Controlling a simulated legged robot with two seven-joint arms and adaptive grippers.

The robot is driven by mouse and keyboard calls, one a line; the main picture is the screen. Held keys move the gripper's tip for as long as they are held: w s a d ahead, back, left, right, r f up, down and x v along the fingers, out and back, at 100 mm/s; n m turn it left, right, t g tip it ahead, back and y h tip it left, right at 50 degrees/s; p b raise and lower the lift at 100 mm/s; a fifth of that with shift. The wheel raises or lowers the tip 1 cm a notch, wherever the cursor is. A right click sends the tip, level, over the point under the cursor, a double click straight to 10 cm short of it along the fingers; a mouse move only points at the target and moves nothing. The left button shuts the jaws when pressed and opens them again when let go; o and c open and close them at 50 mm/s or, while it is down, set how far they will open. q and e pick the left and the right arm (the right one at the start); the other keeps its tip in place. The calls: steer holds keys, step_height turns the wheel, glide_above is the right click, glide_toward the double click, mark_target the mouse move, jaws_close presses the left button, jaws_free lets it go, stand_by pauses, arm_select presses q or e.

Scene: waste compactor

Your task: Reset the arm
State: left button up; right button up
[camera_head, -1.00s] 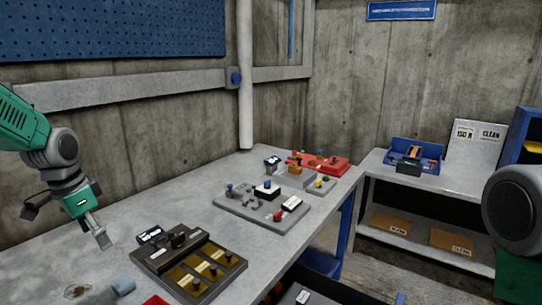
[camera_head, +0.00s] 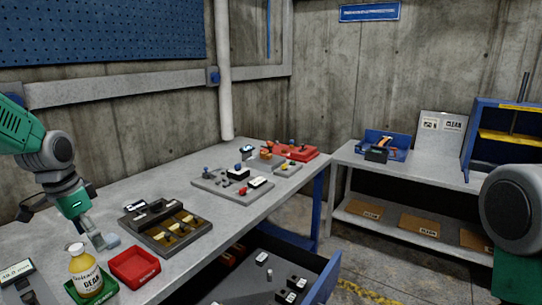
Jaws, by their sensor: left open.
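My left arm comes in from the left, and its gripper (camera_head: 97,238) hangs over the workbench (camera_head: 80,205), fingers pointing down. It is open, and I see nothing held in it. A small grey-blue block (camera_head: 111,240) lies right by the fingertips; I cannot tell whether they touch. A red tray (camera_head: 134,268) and a yellow bottle (camera_head: 84,271) in a green tray (camera_head: 98,292) stand just below the gripper in the picture. Of my right arm only a dark round joint and a green link show at the right edge; its gripper is out of view.
A dark panel with brass slots (camera_head: 165,229) lies right of the gripper. Beyond it are a grey control board (camera_head: 232,186) and a red case (camera_head: 292,150). An open blue drawer (camera_head: 322,281) juts out below the bench. A shelf unit (camera_head: 400,172) stands at the right.

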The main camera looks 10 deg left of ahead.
arm_select(q)
steer(key=s+d+f+n+b, duration=0.15)
steer(key=s+d+f, duration=0.25)
steer(key=f, duration=0.5)
steer(key=s+d+f+b, duration=0.3)
steer(key=s+d+f, duration=0.1)
steer(key=f, duration=0.6)
steer(key=s+d+f+n+b, duration=0.1)
steer(key=s+d+f+b, duration=0.1)
steer(key=s+d+f, duration=0.5)
steer(key=s+d+f+n+g+b, duration=0.1)
steer(key=s+f+b, duration=0.3)
steer(key=s+f, duration=0.9)
steer(key=s+d+n, duration=0.1)
steer(key=s, duration=0.2)
steer(key=shift+s+d+f+y, duration=0.2)
steer(key=shift+d+f+y, duration=0.1)
steer(key=shift+y, duration=0.1)
arm_select(e)
step_height(320, 180, down, 11)
steer(key=shift+s+r, duration=0.15)
steer(key=shift+s, duration=0.15)
arm_select(q)
steer(key=shift+w+d, duration=0.15)
steer(key=shift+d, duration=0.15)
arm_select(e)
steer(key=shift+d, duration=0.3)
